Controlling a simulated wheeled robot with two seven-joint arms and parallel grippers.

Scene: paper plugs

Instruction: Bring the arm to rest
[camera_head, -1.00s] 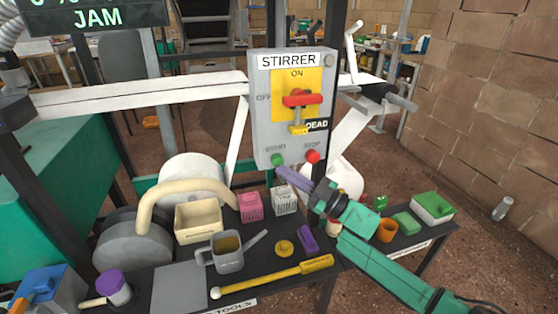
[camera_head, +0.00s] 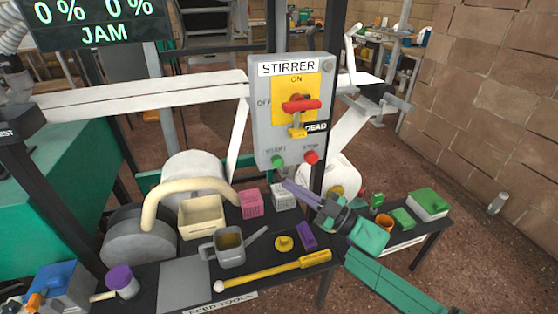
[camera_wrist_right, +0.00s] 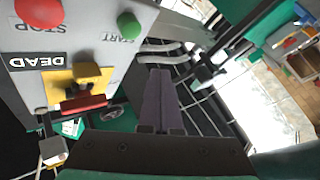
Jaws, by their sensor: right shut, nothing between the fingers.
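My right gripper (camera_head: 288,186) is shut and empty, its purple fingers together. It is in front of and below the grey STIRRER switch box (camera_head: 262,130), with its teal arm coming in from the lower right. In the right wrist view the shut fingers (camera_wrist_right: 158,128) point away from the wrist, and the box (camera_wrist_right: 105,40) is at the left. The box carries a red handle (camera_head: 301,104) on a yellow plate, a green START button (camera_head: 277,161) and a red STOP button (camera_head: 311,157). The fingertips look apart from the buttons. My left gripper is not in view.
A dark bench holds a grey watering can (camera_head: 229,250), a cream bin (camera_head: 200,217), a pink basket (camera_head: 251,203), a yellow-handled rod (camera_head: 270,272) and an orange cup (camera_head: 383,222). A JAM display (camera_head: 100,20) hangs at upper left. A brick wall (camera_head: 490,100) is at right.

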